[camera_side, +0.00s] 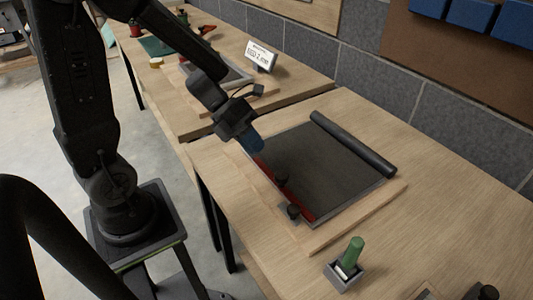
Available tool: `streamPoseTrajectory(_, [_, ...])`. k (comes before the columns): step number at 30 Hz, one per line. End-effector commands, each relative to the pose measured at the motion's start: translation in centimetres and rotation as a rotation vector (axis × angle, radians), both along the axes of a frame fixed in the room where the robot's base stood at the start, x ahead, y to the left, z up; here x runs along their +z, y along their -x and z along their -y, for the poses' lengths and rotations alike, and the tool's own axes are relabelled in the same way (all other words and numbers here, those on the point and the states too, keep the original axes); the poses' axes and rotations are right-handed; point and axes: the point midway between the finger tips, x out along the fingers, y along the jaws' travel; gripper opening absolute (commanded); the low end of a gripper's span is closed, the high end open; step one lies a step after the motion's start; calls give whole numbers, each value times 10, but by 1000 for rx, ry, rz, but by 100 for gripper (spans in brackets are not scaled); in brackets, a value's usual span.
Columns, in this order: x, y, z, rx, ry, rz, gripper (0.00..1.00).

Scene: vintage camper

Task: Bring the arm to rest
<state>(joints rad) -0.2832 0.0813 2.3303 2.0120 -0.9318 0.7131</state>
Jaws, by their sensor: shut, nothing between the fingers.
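My arm comes in from the upper left, and my gripper (249,141) hangs at the far left corner of a framed dark panel. Its end looks blue, the fingers are small in this view, and it appears shut and empty. I cannot tell whether its tip touches the panel's edge or hovers above it.
The dark panel (325,165) lies in a wooden frame, with a black roller (352,144) along its right side. A red strip (303,203) with black knobs (293,211) runs along its left. A green-handled tool (352,251) stands in a small grey holder (344,275). A sign (261,56) stands behind.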

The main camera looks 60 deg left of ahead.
Motion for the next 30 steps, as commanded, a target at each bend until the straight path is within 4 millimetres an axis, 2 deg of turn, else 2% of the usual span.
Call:
streamPoseTrajectory(3, [28, -33, -1, 307, 14, 100, 0])
streamPoseTrajectory(6, [58, -55, -11, 630, 75, 159, 0])
streamPoseTrajectory(9, [86, -61, -24, 949, 175, 174, 0])
streamPoseTrajectory(11, [100, -58, -32, 1134, 250, 160, 0])
streamPoseTrajectory(14, [115, -43, -42, 1430, 394, 91, 0])
streamPoseTrajectory(17, [122, -19, -43, 1697, 550, -38, 0])
streamPoseTrajectory(21, [122, 24, -28, 2002, 744, -318, 0])
streamPoseTrajectory(27, [120, 75, 10, 2226, 877, -730, 0])
streamPoseTrajectory(30, [120, 89, 22, 2266, 890, -851, 0])
